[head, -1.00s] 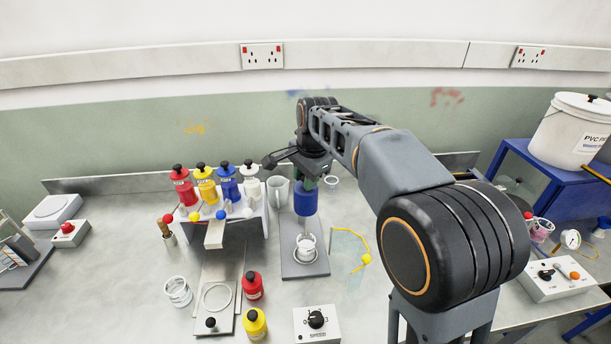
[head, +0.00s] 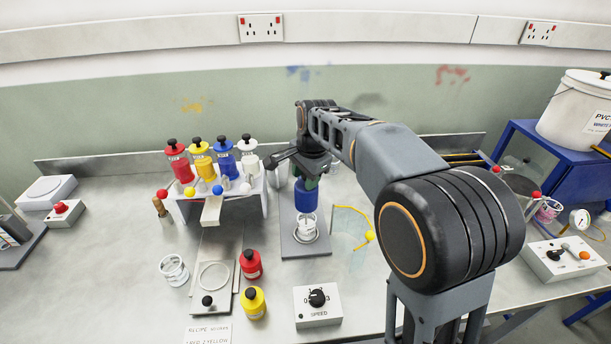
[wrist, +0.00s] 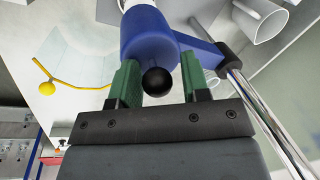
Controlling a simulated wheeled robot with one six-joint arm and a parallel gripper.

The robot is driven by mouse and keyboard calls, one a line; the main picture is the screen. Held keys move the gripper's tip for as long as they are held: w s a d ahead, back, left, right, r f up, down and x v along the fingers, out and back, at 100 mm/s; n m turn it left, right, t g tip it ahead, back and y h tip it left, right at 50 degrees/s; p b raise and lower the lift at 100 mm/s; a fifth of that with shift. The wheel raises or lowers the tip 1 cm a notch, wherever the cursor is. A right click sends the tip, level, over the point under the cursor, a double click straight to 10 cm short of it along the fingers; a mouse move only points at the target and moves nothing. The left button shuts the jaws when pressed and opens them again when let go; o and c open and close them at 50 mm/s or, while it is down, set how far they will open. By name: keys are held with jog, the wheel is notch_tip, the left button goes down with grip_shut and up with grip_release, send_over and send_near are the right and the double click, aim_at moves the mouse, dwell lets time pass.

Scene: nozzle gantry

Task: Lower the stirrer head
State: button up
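The stirrer head (head: 305,194) is a blue cylinder low over the stirrer's grey base plate (head: 290,246). A small clear cup (head: 307,228) with a white ring stands on the plate, right under the head. In the wrist view the blue head (wrist: 150,38) fills the top middle, with a black ball knob (wrist: 157,82) on its near side. A shiny post (wrist: 268,125) stands to the right. In the head view my arm hides the top of the stirrer.
A rack with coloured bottles (head: 228,160) stands left of the stirrer. Red (head: 251,265) and yellow (head: 253,302) bottles and a SPEED box (head: 318,305) are in front. A yellow bent wire with a ball (head: 370,236) is close on the right.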

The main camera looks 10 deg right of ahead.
jog(key=shift+s+d+f, duration=0.1)
jog(key=shift+s+f, duration=0.1)
jog(key=shift+f, duration=0.05)
jog(key=v, duration=1.4)
jog(key=shift+w+r+p, duration=0.2)
jog(key=shift+p, duration=0.15)
notch_tip(320, 180, down, 8)
jog(key=s+d+n, duration=0.2)
jog(key=s+n, duration=0.1)
jog(key=n, duration=0.5)
jog(key=s+d+f+n, duration=0.1)
jog(key=s+d+f, duration=0.1)
jog(key=s, duration=0.3)
jog(key=s+d+f+n+t+h, duration=0.1)
jog(key=s+d+f, duration=0.1)
jog(key=s, duration=0.3)
jog(key=s+d+f+n+t, duration=0.1)
jog(key=s+d+f, duration=0.1)
jog(key=s+f, duration=0.2)
jog(key=shift+s+d+f, duration=0.15)
jog(key=shift+s+f, duration=0.15)
jog(key=shift+s, duration=0.5)
